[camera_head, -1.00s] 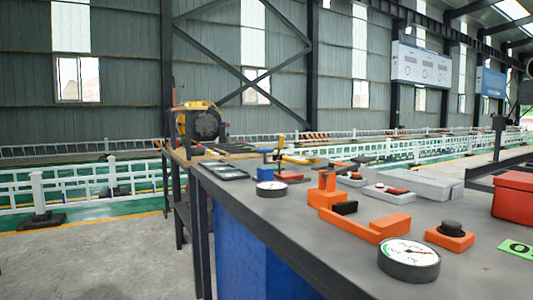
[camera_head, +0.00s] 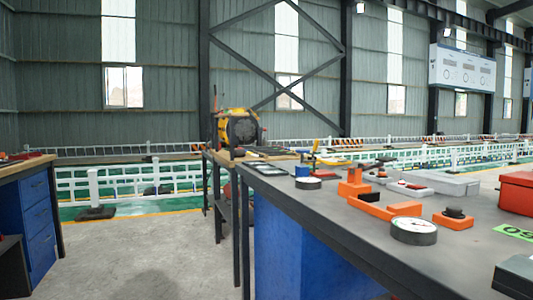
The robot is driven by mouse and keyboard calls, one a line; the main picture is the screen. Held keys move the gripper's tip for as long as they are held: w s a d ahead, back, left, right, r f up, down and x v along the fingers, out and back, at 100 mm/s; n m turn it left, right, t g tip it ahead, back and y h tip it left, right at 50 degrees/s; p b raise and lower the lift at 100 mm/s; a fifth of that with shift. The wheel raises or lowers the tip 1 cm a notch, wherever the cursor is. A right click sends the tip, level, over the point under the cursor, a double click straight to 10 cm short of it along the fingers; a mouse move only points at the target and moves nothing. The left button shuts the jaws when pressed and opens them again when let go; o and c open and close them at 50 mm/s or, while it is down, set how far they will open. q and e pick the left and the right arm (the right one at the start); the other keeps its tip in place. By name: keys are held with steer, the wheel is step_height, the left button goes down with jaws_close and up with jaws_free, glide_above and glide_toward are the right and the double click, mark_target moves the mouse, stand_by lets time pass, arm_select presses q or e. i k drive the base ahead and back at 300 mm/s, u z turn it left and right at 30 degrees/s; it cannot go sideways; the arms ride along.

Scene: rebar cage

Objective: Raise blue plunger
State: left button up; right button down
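Small blue parts (camera_head: 305,182) stand toward the far end of the long grey workbench (camera_head: 330,222), just left of an orange upright block. They are too small to tell which one is the plunger or how far it is raised. A thin yellow-and-blue piece (camera_head: 315,152) rises behind them. Neither of my grippers is in view.
On the bench are an orange L-shaped fixture (camera_head: 385,207), a round dial gauge (camera_head: 414,231), an orange block with a black knob (camera_head: 454,217) and a red box (camera_head: 517,192). A blue drawer cabinet (camera_head: 38,215) stands at left. Bare floor (camera_head: 150,255) lies between.

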mark_target(302, 152)
steer(key=u, duration=1.5)
steer(key=i, duration=0.8)
steer(key=z, duration=2.45)
